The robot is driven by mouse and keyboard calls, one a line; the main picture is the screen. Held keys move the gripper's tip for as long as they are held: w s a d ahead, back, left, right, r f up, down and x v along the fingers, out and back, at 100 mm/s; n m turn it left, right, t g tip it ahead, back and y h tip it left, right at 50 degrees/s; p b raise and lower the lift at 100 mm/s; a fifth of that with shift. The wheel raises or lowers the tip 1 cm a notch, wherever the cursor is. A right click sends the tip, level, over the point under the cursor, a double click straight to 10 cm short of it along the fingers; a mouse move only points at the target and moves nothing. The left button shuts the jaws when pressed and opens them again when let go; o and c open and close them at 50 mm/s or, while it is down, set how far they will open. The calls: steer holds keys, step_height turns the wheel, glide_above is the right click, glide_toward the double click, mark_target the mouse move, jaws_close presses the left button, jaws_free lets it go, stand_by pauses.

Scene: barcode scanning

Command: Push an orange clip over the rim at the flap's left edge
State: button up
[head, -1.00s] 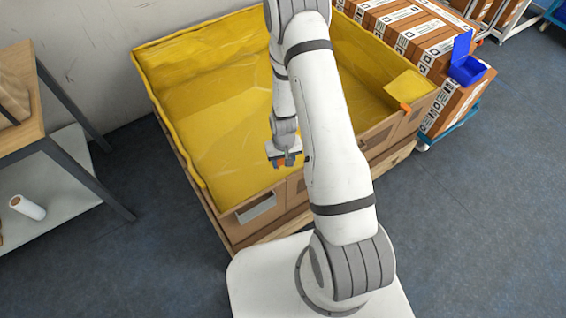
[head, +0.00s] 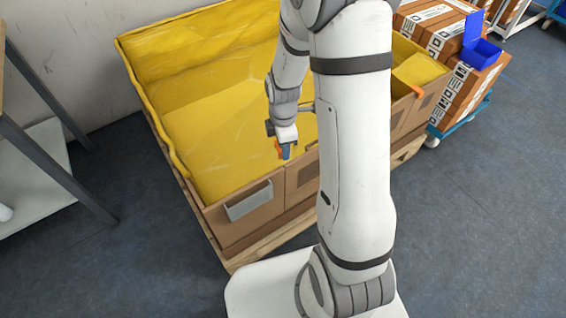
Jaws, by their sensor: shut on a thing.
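My gripper (head: 286,150) is shut on an orange clip (head: 279,149) and hangs by the inner side of the box's front wall. The clip is small and partly covered by the fingers. I cannot tell whether it touches the rim. The large cardboard box (head: 240,228) has a yellow liner (head: 210,120). A vertical seam shows in the front wall just below my gripper, with a cardboard panel (head: 302,177) to its right. My arm hides much of this panel. Another orange clip (head: 417,90) sits on the rim farther right, by a yellow liner corner (head: 421,69).
A grey label holder (head: 249,201) is on the front wall, left of my gripper. The box stands on a wooden pallet (head: 240,261). Labelled cartons (head: 462,100) and a blue open bin (head: 482,52) stand at right. A shelf table (head: 50,165) is at left.

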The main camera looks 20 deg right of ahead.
mark_target(285, 166)
steer(key=s+n+b, duration=0.1)
steer(key=n, duration=0.1)
steer(key=n+b, duration=0.1)
steer(key=n, duration=0.1)
steer(key=shift+s+f, duration=0.15)
steer(key=shift+s, duration=0.2)
steer(key=shift+f+b, duration=2.75)
steer(key=shift+f, duration=0.55)
steer(key=o, duration=1)
steer(key=shift+o, duration=0.2)
step_height(285, 166, up, 8)
steer(key=p, duration=0.3)
steer(key=shift+f, duration=0.1)
